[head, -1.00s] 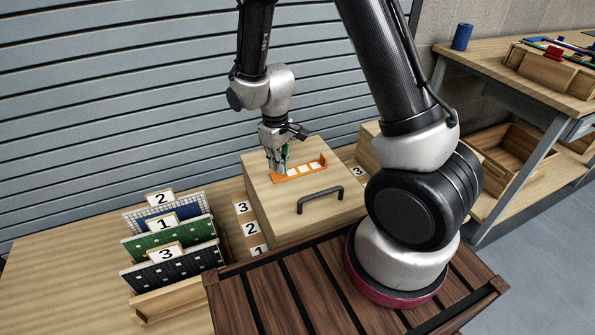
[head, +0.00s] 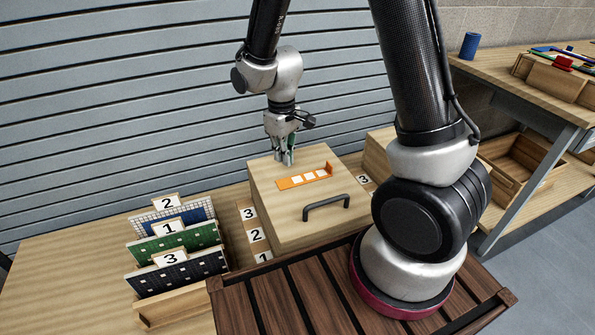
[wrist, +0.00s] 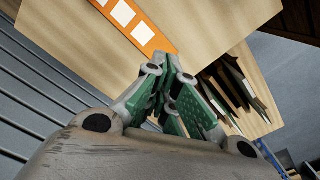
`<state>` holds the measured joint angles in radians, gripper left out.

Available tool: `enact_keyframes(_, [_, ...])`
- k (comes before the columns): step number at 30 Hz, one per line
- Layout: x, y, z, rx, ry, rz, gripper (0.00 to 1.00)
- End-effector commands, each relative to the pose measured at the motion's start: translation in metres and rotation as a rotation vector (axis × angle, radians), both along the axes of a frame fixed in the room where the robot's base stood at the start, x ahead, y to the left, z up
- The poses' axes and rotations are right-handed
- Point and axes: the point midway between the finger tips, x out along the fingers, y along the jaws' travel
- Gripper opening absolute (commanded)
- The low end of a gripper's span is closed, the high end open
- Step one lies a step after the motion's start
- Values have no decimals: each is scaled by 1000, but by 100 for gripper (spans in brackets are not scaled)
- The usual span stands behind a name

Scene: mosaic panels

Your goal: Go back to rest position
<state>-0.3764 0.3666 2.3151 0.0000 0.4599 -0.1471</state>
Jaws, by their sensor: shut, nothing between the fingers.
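My gripper (head: 284,160) is in the air just above the back part of the wooden box top in the head view. Its green fingers are together and hold nothing; they also show close up in the wrist view (wrist: 168,75). The wooden box (head: 275,225) has a dark handle (head: 326,206) on its lid. An orange strip (head: 304,177) with several white squares lies on the lid, apart from my fingers. Part of this strip also shows at the top of the wrist view (wrist: 148,38).
Several mosaic panels with number tags 2, 1 and 3 stand in a wooden rack (head: 176,303) at the left. Number tags lie beside the box. A workbench (head: 487,72) with a blue cylinder (head: 469,46) and a tray (head: 550,78) is at the right. A slatted wall (head: 90,90) is behind.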

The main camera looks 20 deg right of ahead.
Motion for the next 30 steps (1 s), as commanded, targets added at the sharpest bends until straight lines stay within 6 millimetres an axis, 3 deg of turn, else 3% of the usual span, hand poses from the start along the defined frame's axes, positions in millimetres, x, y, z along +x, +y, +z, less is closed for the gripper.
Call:
enact_keyframes(7, [-7, -3, 0, -12, 28, -17, 0])
enact_keyframes(11, [-38, -15, 1, -54, 128, -49, 0])
enact_keyframes(20, [-91, -59, 92, -50, 123, -189, 0])
enact_keyframes(24, [-119, -86, 139, -20, 52, -276, 0])
enact_keyframes(30, [-161, -119, 195, 40, -111, -397, 0])
